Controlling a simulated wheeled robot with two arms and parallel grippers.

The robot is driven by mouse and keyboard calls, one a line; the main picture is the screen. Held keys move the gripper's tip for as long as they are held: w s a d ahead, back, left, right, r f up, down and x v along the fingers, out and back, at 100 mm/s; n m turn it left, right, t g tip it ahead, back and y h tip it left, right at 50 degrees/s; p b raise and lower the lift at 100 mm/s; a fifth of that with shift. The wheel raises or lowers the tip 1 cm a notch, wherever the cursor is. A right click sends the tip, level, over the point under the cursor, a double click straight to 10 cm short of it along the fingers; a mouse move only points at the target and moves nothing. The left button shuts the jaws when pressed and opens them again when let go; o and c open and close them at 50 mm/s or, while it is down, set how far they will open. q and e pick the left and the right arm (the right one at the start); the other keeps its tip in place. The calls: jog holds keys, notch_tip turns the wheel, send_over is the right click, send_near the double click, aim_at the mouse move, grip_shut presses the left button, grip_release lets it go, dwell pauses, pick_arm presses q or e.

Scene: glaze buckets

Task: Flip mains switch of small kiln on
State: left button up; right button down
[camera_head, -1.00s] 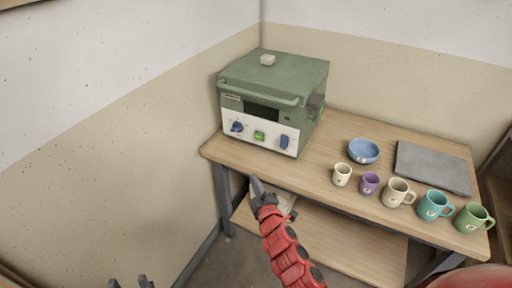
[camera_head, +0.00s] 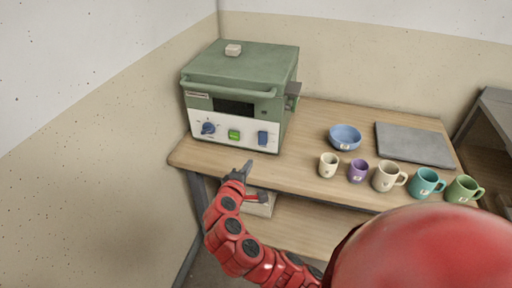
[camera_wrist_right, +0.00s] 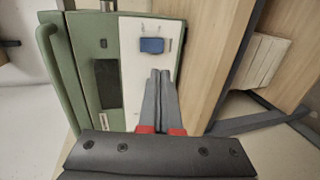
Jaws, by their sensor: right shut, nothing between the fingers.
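The small kiln (camera_head: 240,85) is a green box with a white front panel, standing at the left end of the wooden table. Its panel carries a blue knob (camera_head: 208,128), a green lit button or display (camera_head: 234,135) and a blue switch (camera_head: 262,138). In the right wrist view the blue switch (camera_wrist_right: 152,45) sits on the white panel just beyond my fingertips. My right gripper (camera_head: 248,165) is shut and empty, in front of and below the panel; it also shows in the right wrist view (camera_wrist_right: 160,74). Contact with the switch is not visible. My left gripper is out of view.
On the table (camera_head: 300,172) stand a blue bowl (camera_head: 345,137), small cups and several mugs (camera_head: 388,176), with a grey slab (camera_head: 414,145) behind. A lower shelf (camera_head: 310,230) runs beneath the tabletop.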

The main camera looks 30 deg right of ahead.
aim_at(262, 143)
jog(key=shift+d, duration=0.1)
jog(key=p+x, duration=0.2)
jog(key=x, duration=1.2)
